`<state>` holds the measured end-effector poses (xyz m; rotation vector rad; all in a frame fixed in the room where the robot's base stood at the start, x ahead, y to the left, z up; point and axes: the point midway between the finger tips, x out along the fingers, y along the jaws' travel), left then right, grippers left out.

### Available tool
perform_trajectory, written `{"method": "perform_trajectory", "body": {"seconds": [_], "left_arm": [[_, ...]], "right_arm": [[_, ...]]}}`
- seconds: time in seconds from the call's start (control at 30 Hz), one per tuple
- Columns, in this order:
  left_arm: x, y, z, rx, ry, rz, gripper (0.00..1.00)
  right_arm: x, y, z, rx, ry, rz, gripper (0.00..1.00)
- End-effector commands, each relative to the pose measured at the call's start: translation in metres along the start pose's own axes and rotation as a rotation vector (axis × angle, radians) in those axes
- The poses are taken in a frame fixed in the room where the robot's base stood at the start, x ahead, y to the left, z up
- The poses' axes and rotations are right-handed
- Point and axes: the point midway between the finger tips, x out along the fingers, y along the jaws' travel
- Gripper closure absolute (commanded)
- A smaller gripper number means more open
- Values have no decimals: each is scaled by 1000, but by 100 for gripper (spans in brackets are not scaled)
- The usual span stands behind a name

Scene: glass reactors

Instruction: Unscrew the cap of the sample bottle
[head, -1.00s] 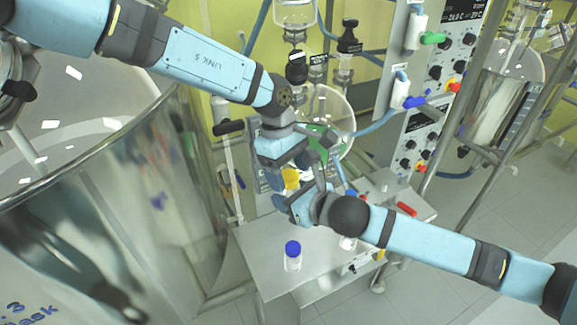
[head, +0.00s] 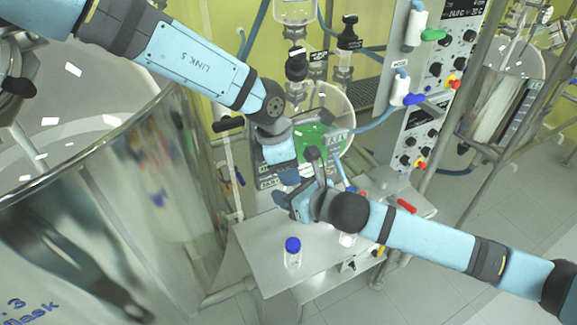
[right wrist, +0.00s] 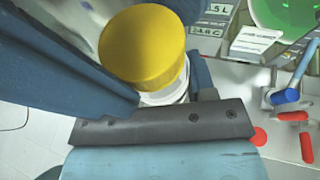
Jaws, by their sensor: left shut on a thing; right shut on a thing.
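The sample bottle's yellow cap (right wrist: 143,48) fills the upper middle of the right wrist view. A pale part of the bottle (right wrist: 170,95) shows just below it; whether cap and bottle are apart I cannot tell. My right gripper (head: 290,200) is shut on the bottle; its dark palm edge also shows in the right wrist view. In the head view the grippers hide cap and bottle.
A clear bottle with a blue cap (head: 293,250) stands on the metal table (head: 265,245) below my grippers. Another small bottle (head: 347,239) stands behind my right arm. A red-handled item (head: 407,204) lies at the right. A large shiny vessel (head: 150,190) is at left.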

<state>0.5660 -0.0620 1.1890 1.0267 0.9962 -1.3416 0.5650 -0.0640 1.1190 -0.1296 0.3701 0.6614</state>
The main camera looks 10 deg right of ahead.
Motion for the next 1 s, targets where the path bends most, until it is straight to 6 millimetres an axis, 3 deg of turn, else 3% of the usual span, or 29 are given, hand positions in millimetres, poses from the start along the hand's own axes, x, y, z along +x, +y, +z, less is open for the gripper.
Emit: {"method": "perform_trajectory", "body": {"seconds": [0.4, 0.43, 0.5, 0.53, 0.83, 1.0], "left_arm": [[-2, 4, 2, -73, -11, 29, 85], [-2, 4, 2, -73, -11, 29, 50], [-2, 4, 2, -73, -10, 29, 34], [-2, 4, 2, -73, -10, 28, 31], [-3, 2, 1, -72, -6, 23, 31], [-18, 2, 5, -72, -7, 23, 31]], "right_arm": [[-1, 7, 0, -1, -3, 13, 100], [-1, 7, 0, -1, -3, 13, 100], [-1, 6, 0, -1, -3, 12, 100], [-1, 6, 0, -1, -2, 11, 100], [0, 3, 0, -1, -2, 6, 100], [0, 2, 0, -1, -1, 4, 100]]}}
